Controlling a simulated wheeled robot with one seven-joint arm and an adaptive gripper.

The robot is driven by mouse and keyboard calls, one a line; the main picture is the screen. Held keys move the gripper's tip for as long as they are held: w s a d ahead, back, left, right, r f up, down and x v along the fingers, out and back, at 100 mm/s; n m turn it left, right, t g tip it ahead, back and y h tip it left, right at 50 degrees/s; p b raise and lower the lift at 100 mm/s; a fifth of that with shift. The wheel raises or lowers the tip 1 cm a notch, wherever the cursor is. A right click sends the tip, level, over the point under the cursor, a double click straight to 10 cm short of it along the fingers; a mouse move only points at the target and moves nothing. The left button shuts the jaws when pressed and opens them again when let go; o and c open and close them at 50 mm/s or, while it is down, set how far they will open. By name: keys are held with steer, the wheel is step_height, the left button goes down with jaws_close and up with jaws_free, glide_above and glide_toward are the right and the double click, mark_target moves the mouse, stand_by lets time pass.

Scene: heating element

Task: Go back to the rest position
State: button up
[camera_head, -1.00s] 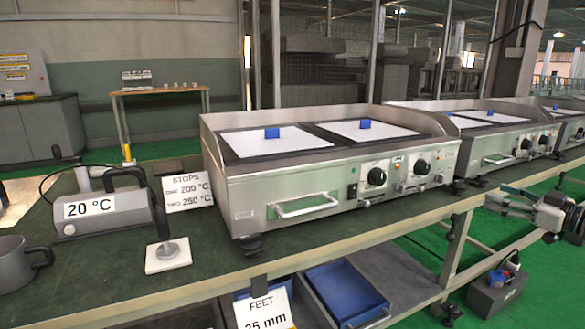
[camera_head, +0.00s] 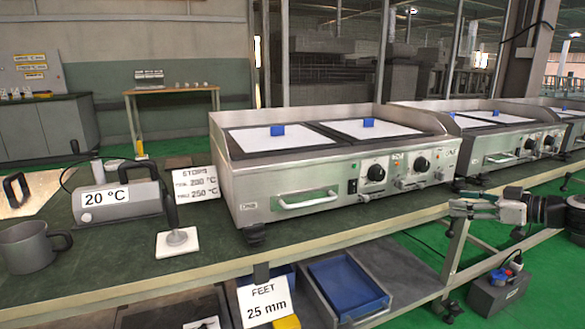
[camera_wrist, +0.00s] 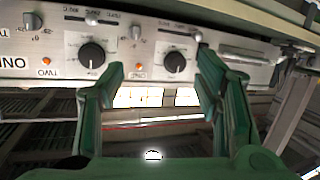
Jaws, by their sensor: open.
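My gripper (camera_head: 458,208) is at the right in the head view, in front of the bench edge and below the gap between the first and second griddles. It is open and empty. In the wrist view its green fingers (camera_wrist: 162,70) stand apart, with nothing between them. Beyond the fingers that view shows a control panel (camera_wrist: 130,60) upside down, with black knobs, small levers and orange lamps. The fingers look apart from the panel. The first griddle (camera_head: 290,185) stands on the bench, with two white plates carrying blue blocks on top.
The green-topped bench (camera_head: 110,265) also holds a grey mug (camera_head: 28,248), a 20 °C meter (camera_head: 118,200), a probe on a white pad (camera_head: 177,243) and a STOPS card (camera_head: 195,184). Blue trays (camera_head: 348,285) sit on the shelf below. A dark toolbox (camera_head: 497,293) stands on the green floor.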

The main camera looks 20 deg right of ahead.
steer(key=w+a+f+n+g+y, duration=0.1)
steer(key=w+a+f+g, duration=0.15)
steer(key=a, duration=0.65)
steer(key=w+a+f+n+g+y, duration=0.15)
steer(key=a+g, duration=0.25)
steer(key=a, duration=0.5)
steer(key=s+a+f+g+h, duration=0.1)
steer(key=s+a+f+g, duration=0.15)
steer(key=a, duration=0.35)
steer(key=s+a+f+g+h, duration=0.1)
steer(key=a+f+g+h, duration=0.1)
steer(key=a+g, duration=0.35)
steer(key=s+a+r+m+h, duration=0.25)
steer(key=s+a+r, duration=0.2)
steer(key=s, duration=0.65)
steer(key=s+a+r+m+h+p, duration=0.1)
steer(key=s+a+r+m, duration=0.3)
steer(key=s, duration=0.8)
steer(key=s+a+r+m+h, duration=0.25)
steer(key=s+a, duration=0.35)
steer(key=s, duration=0.5)
step_height(320, 180, up, 41)
steer(key=t+p, duration=0.4)
steer(key=p, duration=3.4)
steer(key=shift+f+t+y, duration=0.2)
steer(key=shift+t+y, duration=0.15)
steer(key=shift+y, duration=0.1)
